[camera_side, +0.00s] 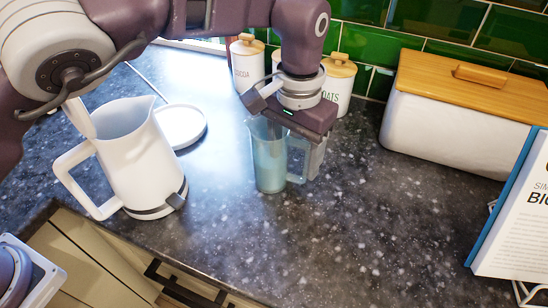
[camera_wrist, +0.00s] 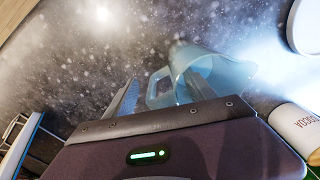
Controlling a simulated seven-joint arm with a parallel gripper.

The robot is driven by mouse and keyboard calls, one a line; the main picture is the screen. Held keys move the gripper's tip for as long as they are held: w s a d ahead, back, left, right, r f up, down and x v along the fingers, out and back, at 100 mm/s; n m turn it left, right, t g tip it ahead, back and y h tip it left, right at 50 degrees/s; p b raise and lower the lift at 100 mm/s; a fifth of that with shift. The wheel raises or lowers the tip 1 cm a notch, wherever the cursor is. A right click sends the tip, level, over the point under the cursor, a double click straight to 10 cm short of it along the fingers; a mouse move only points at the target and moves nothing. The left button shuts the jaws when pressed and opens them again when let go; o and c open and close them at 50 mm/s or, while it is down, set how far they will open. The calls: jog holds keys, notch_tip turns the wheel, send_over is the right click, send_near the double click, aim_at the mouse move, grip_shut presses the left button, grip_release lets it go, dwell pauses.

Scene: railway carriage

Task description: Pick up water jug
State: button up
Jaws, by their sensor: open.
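The water jug (camera_side: 269,165) is a translucent pale-blue jug standing upright on the dark speckled counter. Its handle is on its right side in the side view. My gripper (camera_side: 298,158) points down over the handle side of the jug. One finger shows right of the handle; the other is hard to make out at the jug. In the wrist view the jug (camera_wrist: 196,58) lies beyond the jaws. My open gripper (camera_wrist: 165,92) has its fingers apart, with the handle appearing between them. Whether a finger touches the jug cannot be told.
A white kettle-like pitcher (camera_side: 140,160) stands left, beside a round white plate (camera_side: 181,126). White canisters with wooden lids (camera_side: 247,65) stand behind my gripper. A white bread bin (camera_side: 450,120) and a book (camera_side: 520,215) are at right. The front-right counter is clear.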

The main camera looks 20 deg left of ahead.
jog(key=shift+f, duration=0.7)
jog(key=shift+c, duration=0.4)
grip_shut()
jog(key=shift+r, duration=0.1)
notch_tip(320, 180, up, 10)
jog(key=s+a+r, duration=0.1)
jog(key=s+a, duration=0.8)
jog(key=s, duration=0.4)
jog(key=shift+a+r, duration=0.15)
jog(key=shift+r, duration=0.2)
